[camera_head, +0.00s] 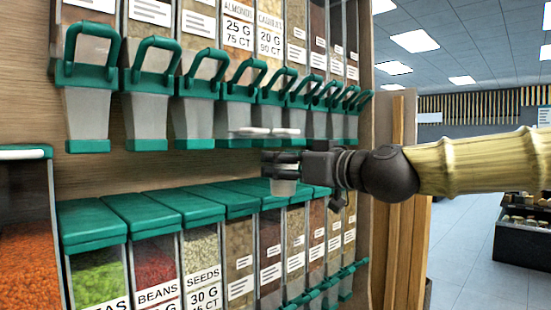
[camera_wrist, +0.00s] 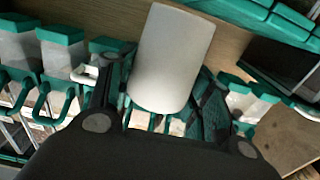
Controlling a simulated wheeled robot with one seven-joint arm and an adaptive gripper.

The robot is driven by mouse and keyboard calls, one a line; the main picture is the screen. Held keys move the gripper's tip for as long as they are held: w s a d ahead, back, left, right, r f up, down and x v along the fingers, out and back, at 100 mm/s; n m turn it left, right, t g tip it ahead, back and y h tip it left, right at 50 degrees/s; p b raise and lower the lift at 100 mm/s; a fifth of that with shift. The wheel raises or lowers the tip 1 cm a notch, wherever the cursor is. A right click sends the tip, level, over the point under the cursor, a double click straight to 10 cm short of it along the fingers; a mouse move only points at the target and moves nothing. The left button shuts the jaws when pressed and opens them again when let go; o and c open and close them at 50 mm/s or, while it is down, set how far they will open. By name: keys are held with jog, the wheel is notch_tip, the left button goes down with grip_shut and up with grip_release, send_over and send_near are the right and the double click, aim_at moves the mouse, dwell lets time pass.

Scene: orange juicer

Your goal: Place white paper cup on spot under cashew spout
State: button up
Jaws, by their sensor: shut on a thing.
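The white paper cup (camera_wrist: 172,58) is between the fingers of my gripper (camera_wrist: 160,95) in the wrist view. In the head view my gripper (camera_head: 285,163) is shut on the cup (camera_head: 284,187), whose lower part shows below the fingers. The gripper and cup are in front of the gap between the upper spouts and the lower green lids. The bin with a partly legible label, apparently cashews (camera_head: 270,28), is in the upper row. Its clear spout (camera_head: 269,118) with green handle hangs above my gripper. The spot under it is hidden or cannot be made out.
Upper spouts with green looped handles (camera_head: 152,65) jut out along the shelf. Small white flat pieces (camera_head: 250,131) show just above my gripper. Lower bins have green lids (camera_head: 150,213). A wooden side panel (camera_head: 397,230) stands at the right. Open floor (camera_head: 470,235) lies beyond.

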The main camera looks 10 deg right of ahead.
jog(key=shift+w+d, duration=0.1)
jog(key=shift+d, duration=0.2)
jog(key=w+d+f+b, duration=0.2)
jog(key=w+d+b, duration=0.4)
jog(key=d, duration=0.2)
jog(key=b+x, duration=0.1)
jog(key=x, duration=1.3)
jog(key=shift+r, duration=0.15)
jog(key=x, duration=0.3)
jog(key=shift+w+a+f+p, duration=0.25)
jog(key=shift+a+f+p, duration=0.05)
jog(key=shift+f, duration=0.3)
jog(key=shift+s+d+f, duration=0.2)
jog(key=shift+d, duration=0.1)
jog(key=shift+w+a+f, duration=0.1)
jog(key=shift+a, duration=0.2)
jog(key=shift+f, duration=0.1)
jog(key=o, duration=1.1)
jog(key=shift+d, duration=0.2)
